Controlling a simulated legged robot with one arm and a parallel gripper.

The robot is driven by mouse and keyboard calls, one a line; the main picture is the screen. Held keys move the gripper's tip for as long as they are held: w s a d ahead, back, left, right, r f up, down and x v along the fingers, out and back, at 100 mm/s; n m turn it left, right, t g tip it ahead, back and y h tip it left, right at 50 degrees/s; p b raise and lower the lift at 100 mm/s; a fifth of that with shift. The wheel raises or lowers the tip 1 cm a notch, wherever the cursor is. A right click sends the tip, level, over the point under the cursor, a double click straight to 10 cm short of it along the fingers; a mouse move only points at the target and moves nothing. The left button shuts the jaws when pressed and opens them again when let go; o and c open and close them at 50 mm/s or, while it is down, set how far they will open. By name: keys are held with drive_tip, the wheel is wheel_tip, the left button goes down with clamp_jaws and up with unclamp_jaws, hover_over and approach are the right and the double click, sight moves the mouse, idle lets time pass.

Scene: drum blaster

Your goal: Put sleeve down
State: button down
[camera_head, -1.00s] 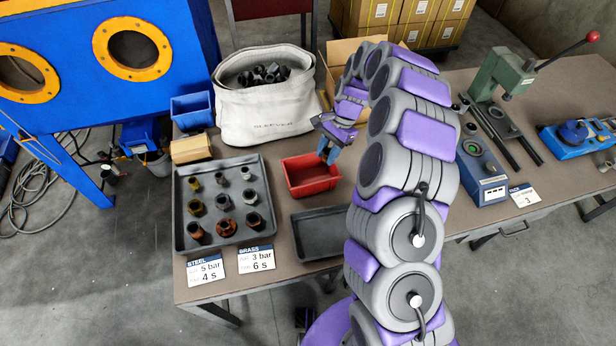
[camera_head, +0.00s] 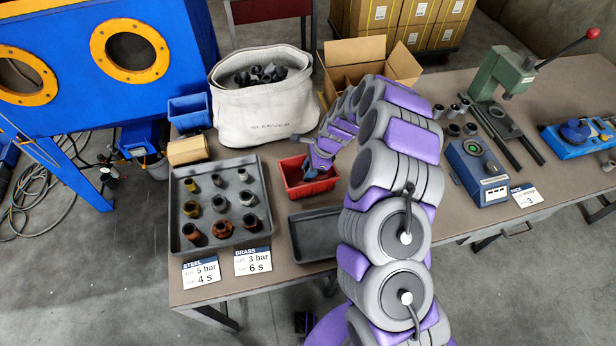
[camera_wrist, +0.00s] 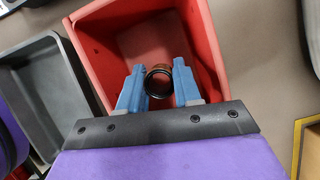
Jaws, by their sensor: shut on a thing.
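In the head view, my gripper (camera_head: 310,173) reaches down into the red bin (camera_head: 322,187), and the sleeve is hidden there.
A grey tray (camera_head: 183,242) with several fittings lies left of the bin. An empty dark tray (camera_head: 315,236) lies in front of it. A white fabric bag (camera_head: 262,113) stands behind, near an open cardboard box (camera_head: 352,66). A blue device (camera_head: 478,172) and a green press (camera_head: 505,75) stand right.

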wheel_tip(320, 180, down, 3)
drive_tip(key=shift+d+f+b, duration=0.1)
drive_tip(key=shift+b, duration=0.3)
drive_tip(key=shift+a, duration=0.35)
drive_tip(key=shift+s+f, duration=0.1)
drive_tip(key=shift+f, duration=0.05)
